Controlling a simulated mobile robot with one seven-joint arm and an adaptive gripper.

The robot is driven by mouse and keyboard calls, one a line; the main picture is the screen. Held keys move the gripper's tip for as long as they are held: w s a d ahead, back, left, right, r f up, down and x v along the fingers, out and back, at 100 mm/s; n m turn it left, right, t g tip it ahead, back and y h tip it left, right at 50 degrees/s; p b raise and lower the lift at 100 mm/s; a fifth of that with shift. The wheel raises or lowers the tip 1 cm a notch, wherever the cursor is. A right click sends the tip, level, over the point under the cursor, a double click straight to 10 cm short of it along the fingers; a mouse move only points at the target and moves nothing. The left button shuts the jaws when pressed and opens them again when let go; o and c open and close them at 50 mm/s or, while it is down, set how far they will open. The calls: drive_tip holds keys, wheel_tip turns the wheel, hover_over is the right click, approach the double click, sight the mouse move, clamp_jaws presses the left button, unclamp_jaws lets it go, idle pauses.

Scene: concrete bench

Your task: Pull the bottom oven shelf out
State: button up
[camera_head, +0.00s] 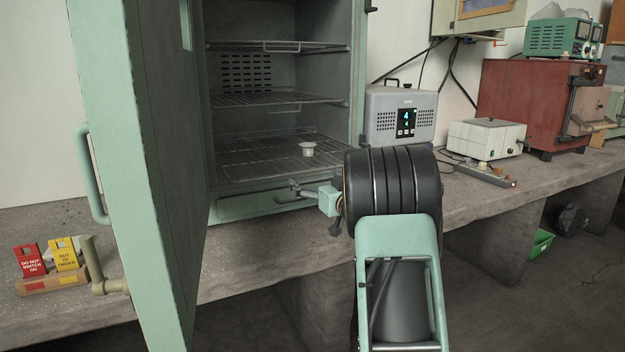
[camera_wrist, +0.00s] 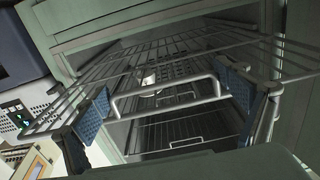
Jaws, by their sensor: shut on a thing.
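The bottom oven shelf (camera_head: 240,172) is a wire rack low in the open oven, with a small metal cup (camera_head: 307,149) standing on it. In the wrist view the scene looks turned over; the shelf's front handle (camera_wrist: 165,97) lies between my blue finger pads, and the cup (camera_wrist: 149,78) shows behind it. My gripper (camera_head: 297,188) is at the shelf's front, shut on the handle, with one pad at either end of it. It also shows in the wrist view (camera_wrist: 165,100).
The open green oven door (camera_head: 150,150) stands at the left. Two upper shelves (camera_head: 275,99) are empty. A grey box with a display (camera_head: 400,116) stands right of the oven. Red and yellow signs (camera_head: 48,259) sit at the bench's left. A white box (camera_head: 486,138) is farther right.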

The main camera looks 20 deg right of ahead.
drive_tip(key=shift+s+d, duration=0.3)
drive_tip(key=o, duration=1.4)
drive_tip(key=shift+o, duration=0.2)
drive_tip(key=s, duration=1.2)
drive_tip(key=shift+d, duration=0.15)
